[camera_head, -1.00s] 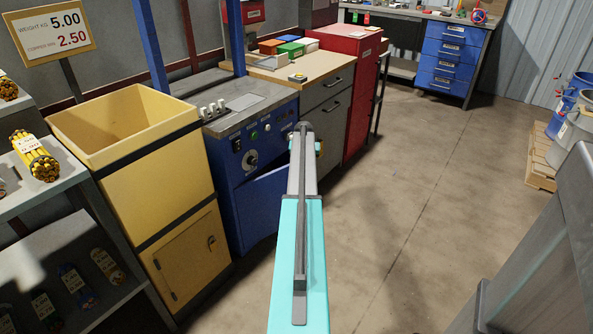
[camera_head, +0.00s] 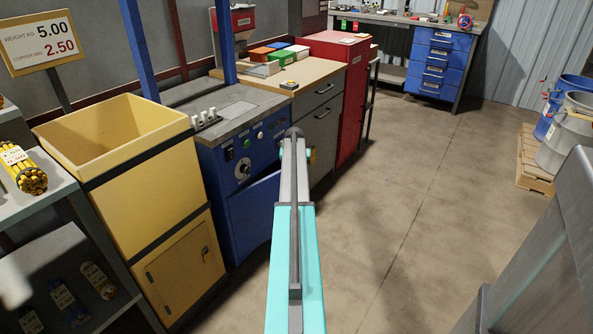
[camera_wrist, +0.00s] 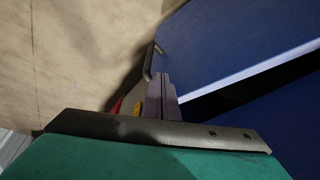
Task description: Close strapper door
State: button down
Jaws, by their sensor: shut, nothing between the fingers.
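The strapper is a blue cabinet (camera_head: 228,165) with a grey top, a knob and buttons on its front, left of my arm in the head view. Its blue door (camera_head: 252,212) stands ajar, swung out at the right; my arm covers part of that side. In the wrist view the blue door panel (camera_wrist: 225,45) fills the upper right, with a dark gap below its pale edge. My gripper (camera_wrist: 160,78) is shut and empty, its fingertips close to the door's near end by a dark handle-like bar (camera_wrist: 150,62). I cannot tell whether they touch. The head view hides the fingers.
A yellow bin (camera_head: 135,165) stands left of the strapper. A grey drawer cabinet (camera_head: 318,125) and a red cabinet (camera_head: 345,85) stand beyond it. Open concrete floor (camera_head: 420,200) lies to the right, with a pallet (camera_head: 533,165) and drums farther right.

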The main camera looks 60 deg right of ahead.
jog(key=s+a+r+p, duration=0.1)
jog(key=s+a+r, duration=0.1)
jog(key=s+r, duration=0.4)
notch_tip(320, 180, up, 3)
jog(key=shift+s+r+p, duration=0.2)
jog(key=shift+s+p, duration=0.2)
jog(key=shift+a, duration=0.1)
